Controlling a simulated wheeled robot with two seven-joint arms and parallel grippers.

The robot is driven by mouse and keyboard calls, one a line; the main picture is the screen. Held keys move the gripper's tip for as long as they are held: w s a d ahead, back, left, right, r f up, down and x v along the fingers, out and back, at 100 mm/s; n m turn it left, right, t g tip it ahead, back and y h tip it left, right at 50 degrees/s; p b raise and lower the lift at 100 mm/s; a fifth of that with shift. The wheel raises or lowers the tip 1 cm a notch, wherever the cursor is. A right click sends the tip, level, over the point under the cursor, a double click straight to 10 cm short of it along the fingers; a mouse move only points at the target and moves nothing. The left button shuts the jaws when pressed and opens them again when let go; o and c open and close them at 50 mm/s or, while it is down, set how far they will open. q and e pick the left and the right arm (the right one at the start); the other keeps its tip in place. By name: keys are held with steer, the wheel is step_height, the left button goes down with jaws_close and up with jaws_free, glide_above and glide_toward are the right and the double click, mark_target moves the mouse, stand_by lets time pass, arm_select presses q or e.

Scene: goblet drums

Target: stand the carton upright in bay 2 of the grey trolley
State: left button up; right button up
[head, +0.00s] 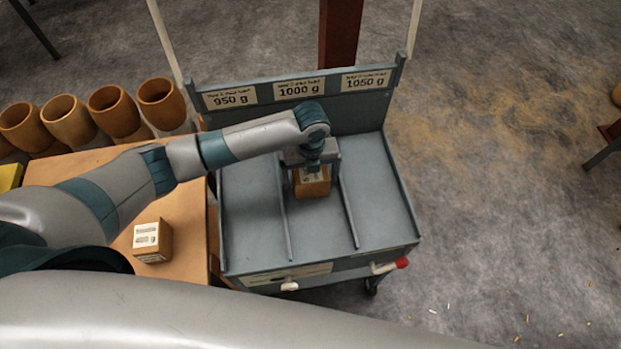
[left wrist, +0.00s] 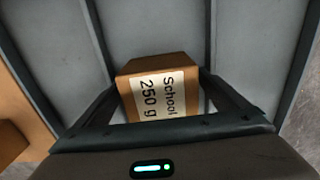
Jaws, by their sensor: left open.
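A small brown carton (head: 312,188) stands in the middle bay of the grey trolley (head: 250,235), under the "1000 g" label. My left gripper (head: 311,178) is above and around it, with its jaws open. In the left wrist view the carton (left wrist: 150,67) shows a white label reading "School 250 g" and sits between the two fingers (left wrist: 160,100). Its base is partly hidden, so I cannot tell exactly how it rests. My right gripper is not in view.
A second labelled carton (head: 153,241) stands on the wooden table (head: 185,215) left of the trolley. Several brown drums (head: 114,111) stand behind the table. Low dividers (head: 348,212) separate the bays; the left and right bays are empty. A dark red post (head: 340,35) rises behind the trolley.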

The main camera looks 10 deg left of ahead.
arm_select(q)
step_height(320, 180, up, 11)
steer(key=shift+b, duration=1.05)
steer(key=shift+s+f, duration=0.1)
